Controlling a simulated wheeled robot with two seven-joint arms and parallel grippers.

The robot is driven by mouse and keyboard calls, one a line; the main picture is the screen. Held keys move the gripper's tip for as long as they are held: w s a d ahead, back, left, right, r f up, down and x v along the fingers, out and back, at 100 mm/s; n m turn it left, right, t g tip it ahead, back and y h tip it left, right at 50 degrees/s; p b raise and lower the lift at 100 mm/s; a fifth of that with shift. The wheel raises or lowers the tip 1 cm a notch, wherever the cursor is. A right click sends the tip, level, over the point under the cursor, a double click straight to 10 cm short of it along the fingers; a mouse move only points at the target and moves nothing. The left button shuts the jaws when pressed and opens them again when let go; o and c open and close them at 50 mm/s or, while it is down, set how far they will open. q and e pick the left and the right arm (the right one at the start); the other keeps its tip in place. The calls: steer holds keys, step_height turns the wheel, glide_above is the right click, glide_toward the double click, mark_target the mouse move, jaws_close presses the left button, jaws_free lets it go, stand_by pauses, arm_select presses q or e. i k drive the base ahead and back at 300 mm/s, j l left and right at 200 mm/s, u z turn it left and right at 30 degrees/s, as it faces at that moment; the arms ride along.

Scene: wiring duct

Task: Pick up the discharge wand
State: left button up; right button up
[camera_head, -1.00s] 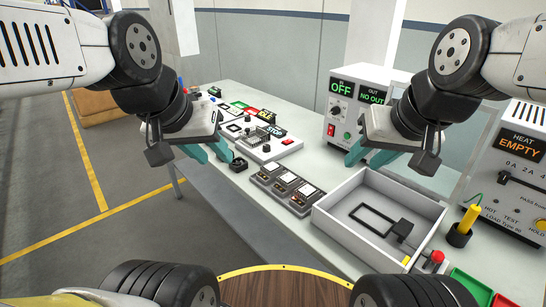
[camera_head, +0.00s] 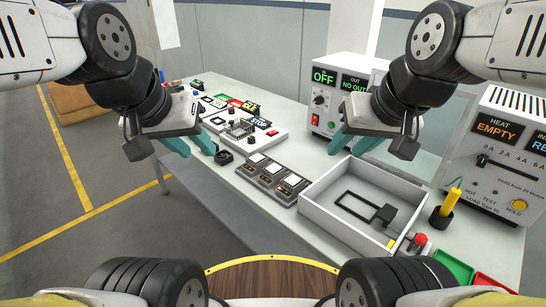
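The likely discharge wand is a yellow rod (camera_head: 451,199) standing upright in a black round holder (camera_head: 438,221), in front of the load tester at the right of the bench. My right gripper (camera_head: 349,147) is above the bench, left of the wand and in front of the power supply box. Its teal fingers are apart with nothing visible between them. My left gripper (camera_head: 198,147) is above the bench's left part, far from the wand. Its teal fingers are also apart and appear empty.
A white tray (camera_head: 330,229) with a black frame-shaped item stands left of the wand. The load tester (camera_head: 507,155) stands behind it. A red-knobbed part (camera_head: 420,240) and green (camera_head: 454,266) and red bins are nearby. Several modules (camera_head: 272,179) lie mid-bench.

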mark_target(455, 193)
steer(key=z, duration=1.7)
steer(key=l+u, duration=0.4)
steer(key=l, duration=0.3)
steer(key=k+l+u, duration=0.15)
steer(key=l+u, duration=0.25)
steer(key=l, duration=0.25)
